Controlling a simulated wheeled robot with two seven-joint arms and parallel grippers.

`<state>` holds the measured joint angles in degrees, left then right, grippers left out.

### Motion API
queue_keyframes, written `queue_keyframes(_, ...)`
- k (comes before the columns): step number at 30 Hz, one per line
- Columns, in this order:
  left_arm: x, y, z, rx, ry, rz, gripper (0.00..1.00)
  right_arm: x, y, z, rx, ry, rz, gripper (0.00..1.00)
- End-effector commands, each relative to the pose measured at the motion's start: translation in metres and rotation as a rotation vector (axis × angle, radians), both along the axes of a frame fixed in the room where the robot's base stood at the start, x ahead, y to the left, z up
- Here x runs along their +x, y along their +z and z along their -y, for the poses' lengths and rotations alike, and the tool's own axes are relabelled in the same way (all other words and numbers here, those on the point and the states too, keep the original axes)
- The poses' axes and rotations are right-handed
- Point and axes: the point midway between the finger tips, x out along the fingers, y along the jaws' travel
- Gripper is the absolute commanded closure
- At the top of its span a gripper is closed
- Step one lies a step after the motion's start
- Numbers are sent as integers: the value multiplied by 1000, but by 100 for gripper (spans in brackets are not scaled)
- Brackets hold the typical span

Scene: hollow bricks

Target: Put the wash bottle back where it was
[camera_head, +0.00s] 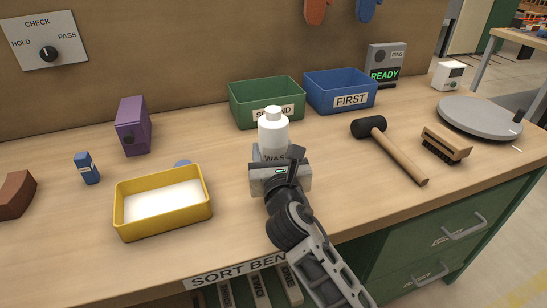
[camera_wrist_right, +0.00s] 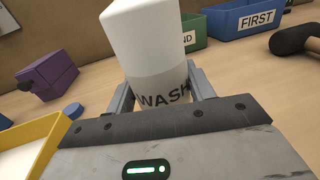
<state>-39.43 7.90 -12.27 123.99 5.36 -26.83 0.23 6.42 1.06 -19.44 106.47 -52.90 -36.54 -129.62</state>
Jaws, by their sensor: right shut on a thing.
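The wash bottle (camera_head: 273,134) is white with a grey lower band marked WASH, and it stands upright near the middle of the bench. It also fills the centre of the right wrist view (camera_wrist_right: 147,45). My right gripper (camera_head: 277,160) is shut on the bottle, with one finger on each side of its lower part. The bottle's base is hidden behind the gripper, so I cannot tell whether it touches the bench. A flat blue disc (camera_head: 183,163) lies on the bench to the left of the bottle. My left gripper is not in view.
A yellow tray (camera_head: 163,224) stands at left front, near a purple box (camera_head: 133,127) and a small blue bottle (camera_head: 87,168). Behind are a green bin (camera_head: 247,107) and a blue bin (camera_head: 329,88). A mallet (camera_head: 396,155) and brush (camera_head: 446,146) lie at right.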

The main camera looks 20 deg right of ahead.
Motion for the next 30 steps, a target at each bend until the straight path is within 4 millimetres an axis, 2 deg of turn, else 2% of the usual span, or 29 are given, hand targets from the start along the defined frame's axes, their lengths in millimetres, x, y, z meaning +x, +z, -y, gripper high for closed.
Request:
queue_keyframes(13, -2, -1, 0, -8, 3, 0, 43, 0, -7, 0, -2, 1, 5, 83)
queue_keyframes(14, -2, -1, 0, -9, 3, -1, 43, 0, -7, 0, -1, 1, 2, 38)
queue_keyframes(15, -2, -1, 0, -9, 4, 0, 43, 0, -7, 0, -1, 0, 2, 27)
queue_keyframes(16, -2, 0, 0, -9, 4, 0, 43, 0, -7, 0, -1, 0, 2, 25)
queue_keyframes(26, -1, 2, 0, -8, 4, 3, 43, 0, -2, 0, 2, 0, 2, 25)
queue_keyframes(30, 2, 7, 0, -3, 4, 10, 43, -7, -3, -5, -1, 5, -1, 25)
